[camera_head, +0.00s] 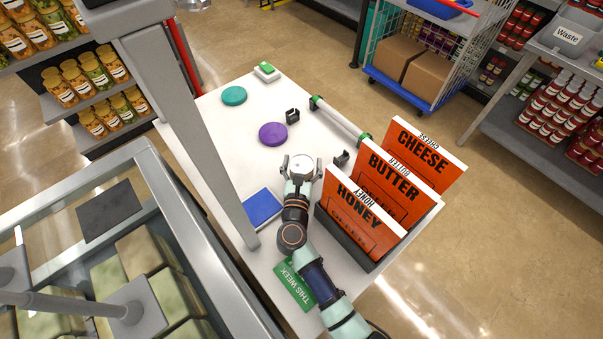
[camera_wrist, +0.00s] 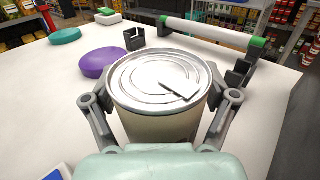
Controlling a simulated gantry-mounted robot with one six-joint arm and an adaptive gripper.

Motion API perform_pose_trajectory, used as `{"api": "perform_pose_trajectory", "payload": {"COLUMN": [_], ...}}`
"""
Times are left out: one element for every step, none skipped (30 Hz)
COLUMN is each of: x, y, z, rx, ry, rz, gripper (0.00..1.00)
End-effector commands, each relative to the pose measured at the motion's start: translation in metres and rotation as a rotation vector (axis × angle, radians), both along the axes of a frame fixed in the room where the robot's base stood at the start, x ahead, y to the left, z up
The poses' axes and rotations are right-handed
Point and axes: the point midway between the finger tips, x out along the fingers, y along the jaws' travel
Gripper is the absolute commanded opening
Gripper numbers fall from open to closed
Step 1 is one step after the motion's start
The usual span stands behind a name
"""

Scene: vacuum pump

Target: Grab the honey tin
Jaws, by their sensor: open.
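A tin (camera_head: 302,164) with a silver lid stands on the white table, and no label on it can be read. In the wrist view the tin (camera_wrist: 158,85) is close up, with a ring-pull lid and a pale side. My gripper (camera_head: 302,172) is at the tin, with one finger on its left and one on its right. In the wrist view my gripper (camera_wrist: 161,103) is open around the tin. Whether the fingers touch it I cannot tell. The lower part of the tin is hidden by my gripper.
Orange HONEY (camera_head: 362,222), BUTTER (camera_head: 396,187) and CHEESE (camera_head: 424,155) signs stand to the right. A purple disc (camera_head: 273,133), teal disc (camera_head: 234,96), blue pad (camera_head: 262,208), black brackets (camera_head: 292,115) and a green-ended bar (camera_head: 342,120) lie around. The table's left middle is clear.

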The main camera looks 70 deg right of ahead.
Motion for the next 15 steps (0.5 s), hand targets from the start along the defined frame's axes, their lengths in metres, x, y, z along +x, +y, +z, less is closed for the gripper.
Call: {"api": "perform_pose_trajectory", "payload": {"x": [0.001, 0.0014, 0.0016, 0.0016, 0.0017, 0.0015, 0.0015, 0.0015, 0.0015, 0.0015, 0.0015, 0.0015, 0.0015, 0.0014, 0.0014], "y": [-0.0035, -0.0045, -0.005, -0.005, -0.0048, -0.0048, -0.0047, -0.0047, -0.0046, -0.0046, -0.0045, -0.0045, -0.0045, -0.0044, -0.0044], "z": [-0.0005, -0.0003, -0.0001, 0.0, 0.0, 0.0001, 0.0001, 0.0001, 0.0001, 0.0001, 0.0, 0.0001, 0.0, 0.0, 0.0], "rx": [0.0, 0.0, 0.0, 0.0, 0.0, 0.0, 0.0, 0.0, 0.0, 0.0, 0.0, 0.0, 0.0, 0.0, 0.0], "ry": [0.0, 0.0, 0.0, 0.0, 0.0, 0.0, 0.0, 0.0, 0.0, 0.0, 0.0, 0.0, 0.0, 0.0, 0.0], "rz": [0.0, 0.001, 0.001, 0.001, 0.001, 0.001, 0.001, 0.001, 0.001, 0.001, 0.001, 0.001, 0.001, 0.001, 0.001], "gripper": [0.85, 0.85, 0.85, 0.85, 0.85, 0.85, 0.85, 0.83, 0.77, 0.72, 0.67, 0.6, 0.55, 0.5, 0.43]}}
